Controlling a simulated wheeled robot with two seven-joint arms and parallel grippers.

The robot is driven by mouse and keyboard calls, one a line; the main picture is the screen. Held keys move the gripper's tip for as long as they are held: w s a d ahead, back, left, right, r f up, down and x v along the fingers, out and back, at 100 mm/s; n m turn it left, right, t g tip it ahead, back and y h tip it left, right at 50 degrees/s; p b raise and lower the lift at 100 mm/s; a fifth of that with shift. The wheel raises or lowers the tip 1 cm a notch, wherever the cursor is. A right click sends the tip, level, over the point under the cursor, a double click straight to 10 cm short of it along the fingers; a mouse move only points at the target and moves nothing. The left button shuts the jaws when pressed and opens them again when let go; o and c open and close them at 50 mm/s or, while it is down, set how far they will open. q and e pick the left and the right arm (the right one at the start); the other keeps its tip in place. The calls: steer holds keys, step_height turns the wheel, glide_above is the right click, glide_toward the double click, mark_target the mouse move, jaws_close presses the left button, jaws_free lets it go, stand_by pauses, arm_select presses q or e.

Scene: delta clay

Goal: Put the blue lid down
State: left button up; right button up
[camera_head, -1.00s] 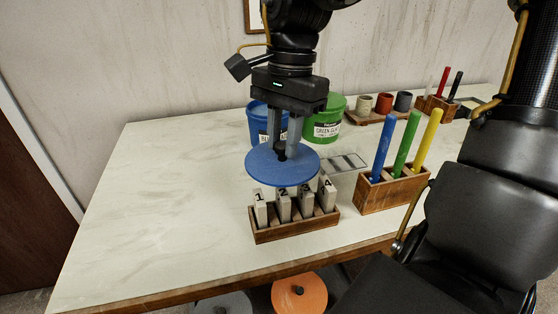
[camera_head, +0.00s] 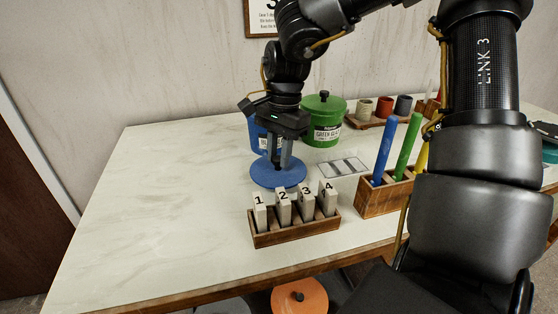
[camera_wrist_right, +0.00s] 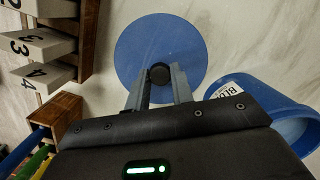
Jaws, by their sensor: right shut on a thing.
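The blue lid (camera_head: 277,178) is a flat round disc with a dark knob, low over or on the pale table in front of the blue tub (camera_head: 256,139). My right gripper (camera_head: 279,164) points down and is shut on the lid's knob. The right wrist view shows the lid (camera_wrist_right: 160,40) level, with its knob between the fingertips (camera_wrist_right: 160,80). I cannot tell for sure whether the lid touches the table. The blue tub (camera_wrist_right: 262,100) stands close beside the gripper, without a lid. My left gripper is not in view.
A wooden block rack (camera_head: 300,230) with numbered blocks stands just in front of the lid. A green tub (camera_head: 323,130) with its lid on stands behind right. A wooden holder (camera_head: 378,203) with colored sticks is at right. The table's left side is clear.

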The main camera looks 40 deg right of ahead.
step_height(320, 180, down, 2)
steer(key=o, duration=0.5)
steer(key=shift+f, duration=0.1)
steer(key=o, duration=0.5)
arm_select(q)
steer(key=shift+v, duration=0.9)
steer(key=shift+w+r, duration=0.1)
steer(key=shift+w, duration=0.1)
